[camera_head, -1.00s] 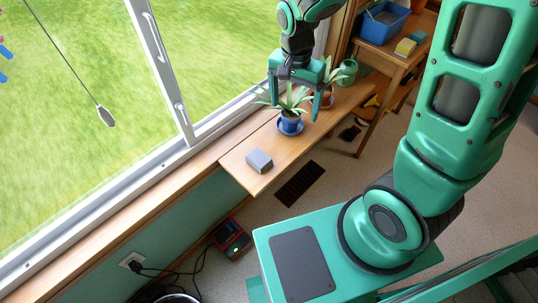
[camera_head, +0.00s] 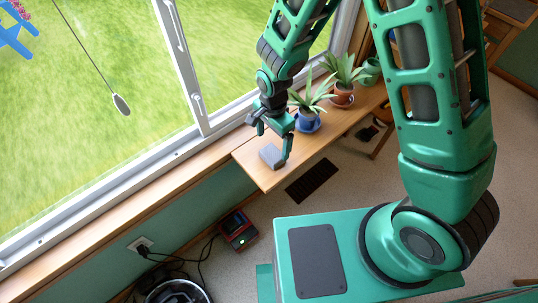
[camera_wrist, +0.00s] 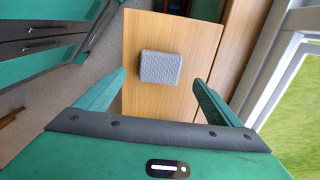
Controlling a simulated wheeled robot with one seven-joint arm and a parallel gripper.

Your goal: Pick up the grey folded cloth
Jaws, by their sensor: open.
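The grey folded cloth (camera_head: 271,156) lies flat on the near end of the narrow wooden shelf (camera_head: 262,178) by the window. My gripper (camera_head: 270,144) is open and empty, above the cloth in the head view. In the wrist view the cloth (camera_wrist: 161,67) shows as a small textured block, whole and uncovered. It lies beyond the tips of my gripper (camera_wrist: 160,78), roughly midway between the two green fingers. The fingers do not touch it.
A plant in a blue pot (camera_head: 307,121) stands on the shelf just beyond my gripper. Another plant in a terracotta pot (camera_head: 342,96) and a green watering can (camera_head: 371,70) stand farther along. The window frame (camera_head: 190,90) runs along the shelf's left side.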

